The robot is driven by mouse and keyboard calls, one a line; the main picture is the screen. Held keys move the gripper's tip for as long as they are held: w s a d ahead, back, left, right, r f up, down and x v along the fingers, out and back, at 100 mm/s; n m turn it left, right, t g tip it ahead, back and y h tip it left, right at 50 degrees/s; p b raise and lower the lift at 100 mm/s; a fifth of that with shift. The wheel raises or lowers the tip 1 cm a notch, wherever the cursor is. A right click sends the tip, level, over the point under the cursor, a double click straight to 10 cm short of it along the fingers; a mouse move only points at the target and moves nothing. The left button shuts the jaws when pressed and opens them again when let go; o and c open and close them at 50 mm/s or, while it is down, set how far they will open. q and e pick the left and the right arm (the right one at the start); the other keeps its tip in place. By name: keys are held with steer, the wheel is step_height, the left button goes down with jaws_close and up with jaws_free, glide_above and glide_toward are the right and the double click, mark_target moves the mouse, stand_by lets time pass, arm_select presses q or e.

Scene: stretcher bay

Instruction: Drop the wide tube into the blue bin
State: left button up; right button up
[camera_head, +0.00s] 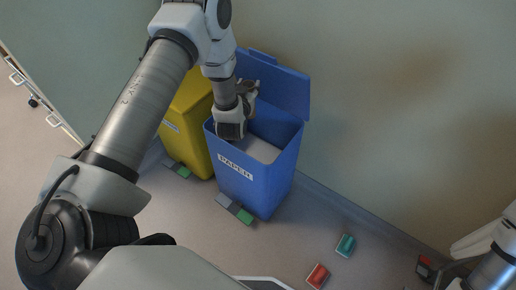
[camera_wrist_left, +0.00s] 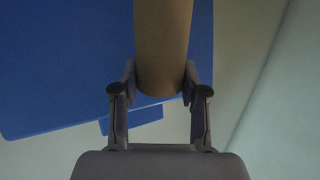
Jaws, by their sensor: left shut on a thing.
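The wide tube (camera_wrist_left: 162,45) is a plain brown cylinder, clamped between the two fingers of my left gripper (camera_wrist_left: 160,85) in the left wrist view. In the head view my left gripper (camera_head: 248,92) is over the blue bin's opening, in front of its raised lid, and mostly hides the tube. The blue bin (camera_head: 236,182) stands on the floor with a PAPER label on its front. Its lid (camera_head: 284,88) is open and leans back, and something pale (camera_head: 262,149) shows inside. My right gripper's fingers do not show; only part of the right arm is at the lower right.
A yellow bin (camera_head: 190,120) stands close to the left of the blue bin, by the wall. Red (camera_head: 317,275) and teal (camera_head: 345,245) blocks lie on the floor, with a dark red object (camera_head: 425,268) further right. A white rail frame (camera_head: 32,92) is at the far left.

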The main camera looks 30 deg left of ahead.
arm_select(q)
step_height(320, 180, down, 5)
steer(key=b, duration=0.3)
steer(key=shift+a+f, duration=0.15)
steer(key=shift+f, duration=0.05)
steer(key=shift+s+r, duration=0.1)
steer(key=shift+r, duration=0.1)
steer(key=o, duration=1)
steer(key=v, duration=1.2)
